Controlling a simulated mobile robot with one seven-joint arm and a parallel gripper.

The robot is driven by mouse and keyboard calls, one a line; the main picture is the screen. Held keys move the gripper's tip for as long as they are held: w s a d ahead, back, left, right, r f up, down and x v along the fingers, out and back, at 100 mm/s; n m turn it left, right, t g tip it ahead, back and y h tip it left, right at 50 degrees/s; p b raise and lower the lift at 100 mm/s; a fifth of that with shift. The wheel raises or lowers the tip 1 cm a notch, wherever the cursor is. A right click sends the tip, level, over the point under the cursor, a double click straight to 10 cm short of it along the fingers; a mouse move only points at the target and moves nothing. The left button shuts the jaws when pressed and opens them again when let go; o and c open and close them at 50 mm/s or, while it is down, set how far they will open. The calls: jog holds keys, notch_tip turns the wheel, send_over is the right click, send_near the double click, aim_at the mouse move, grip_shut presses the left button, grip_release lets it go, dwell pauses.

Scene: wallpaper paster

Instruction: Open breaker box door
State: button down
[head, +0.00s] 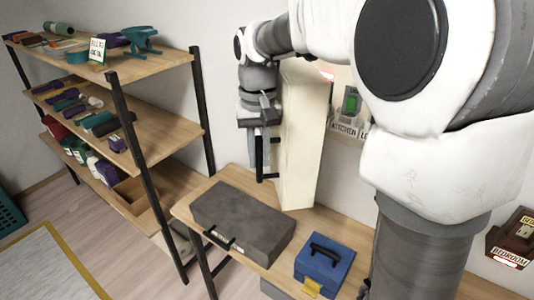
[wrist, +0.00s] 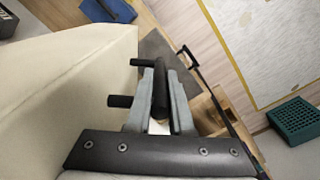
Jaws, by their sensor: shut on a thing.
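The cream breaker box door (head: 304,140) stands swung out from the wall in the head view. Behind it, part of the box's inside shows, with a green switch (head: 350,101) and a KITCHEN label. My gripper (head: 266,150) is at the door's left side, shut on the black door handle (head: 262,177). In the wrist view, the door (wrist: 60,85) fills the left side, and the handle's bar lies between the two grey fingers of my gripper (wrist: 160,95). The handle's two posts (wrist: 120,101) reach toward the door. My arm hides the right part of the box.
A wooden table (head: 330,222) below holds a dark grey case (head: 240,220) and a blue toolbox (head: 324,265). A loaded shelf (head: 165,65) stands at the left. A BEDROOM-labelled unit (head: 514,240) is at the right. Floor is free between shelf and table.

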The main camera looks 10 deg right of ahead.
dwell(0.3)
jog(key=c, duration=0.8)
grip_release()
jog(key=shift+r, duration=0.1)
notch_tip(320, 180, up, 17)
jog(key=p, duration=0.1)
jog(key=shift+r+p, duration=0.15)
jog(key=shift+p, duration=0.2)
